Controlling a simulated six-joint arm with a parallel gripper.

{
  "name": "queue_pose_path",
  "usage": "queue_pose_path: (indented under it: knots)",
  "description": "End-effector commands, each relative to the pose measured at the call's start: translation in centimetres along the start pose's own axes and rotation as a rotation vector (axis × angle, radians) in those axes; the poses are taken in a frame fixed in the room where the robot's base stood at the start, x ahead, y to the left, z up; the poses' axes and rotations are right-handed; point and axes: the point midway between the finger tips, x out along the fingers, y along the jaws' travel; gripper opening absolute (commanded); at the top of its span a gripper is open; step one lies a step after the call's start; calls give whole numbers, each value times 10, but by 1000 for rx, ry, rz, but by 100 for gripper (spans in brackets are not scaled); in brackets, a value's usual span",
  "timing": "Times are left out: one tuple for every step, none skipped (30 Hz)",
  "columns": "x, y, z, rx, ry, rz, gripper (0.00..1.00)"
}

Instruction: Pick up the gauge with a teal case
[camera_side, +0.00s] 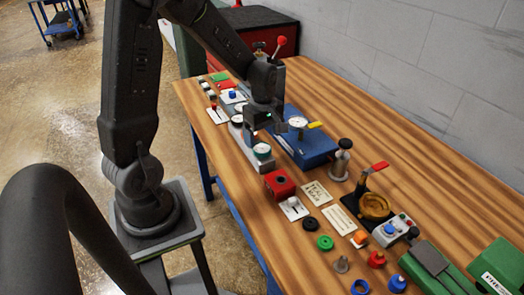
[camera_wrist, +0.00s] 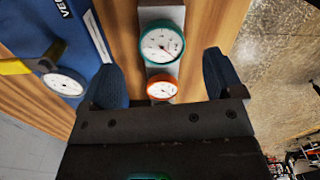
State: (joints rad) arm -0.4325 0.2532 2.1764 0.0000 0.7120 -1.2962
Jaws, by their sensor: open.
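The gauge with a teal case (camera_wrist: 162,45) has a white dial and sits on a grey metal strip. In the side view the teal gauge (camera_side: 262,151) lies face up at the near end of a grey block. My gripper (camera_side: 262,127) is just above and beyond it. In the wrist view my gripper (camera_wrist: 160,64) is open and empty, its two dark blue fingers spread apart. A smaller gauge with an orange case (camera_wrist: 162,88) lies between the fingers in the picture, with the teal gauge just ahead of it.
A blue box (camera_side: 308,148) with a white-faced gauge (camera_side: 298,122) and a yellow handle (camera_side: 314,125) stands close to the right of my gripper. A red box (camera_side: 279,184) is in front of the teal gauge. Wooden tabletop is bare along the wall side.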

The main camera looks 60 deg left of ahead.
Motion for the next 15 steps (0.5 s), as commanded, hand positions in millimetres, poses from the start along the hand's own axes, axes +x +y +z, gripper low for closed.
queue_pose_path:
  knots:
    - [3,0,0,0,-1,-2,87]
    - [5,-1,0,0,-1,-2,87]
    - [9,-1,0,0,-1,-3,87]
    - [13,-2,-1,0,-1,-4,87]
    - [18,-2,-1,0,-2,-6,87]
    - [24,-2,-2,0,-1,-5,87]
    - [29,-3,-2,0,-2,-6,87]
    - [33,-3,-3,1,-1,-5,87]
    - [39,-2,-3,1,-2,-5,87]
    - [42,-2,-3,1,-1,-5,87]
    - [46,-2,-3,1,-1,-5,87]
    - [49,-2,-3,1,-1,-4,87]
    - [51,-2,-3,1,-1,-3,87]
    - [52,-2,-3,1,-1,-3,87]
    - [53,-2,-3,1,-1,-2,87]
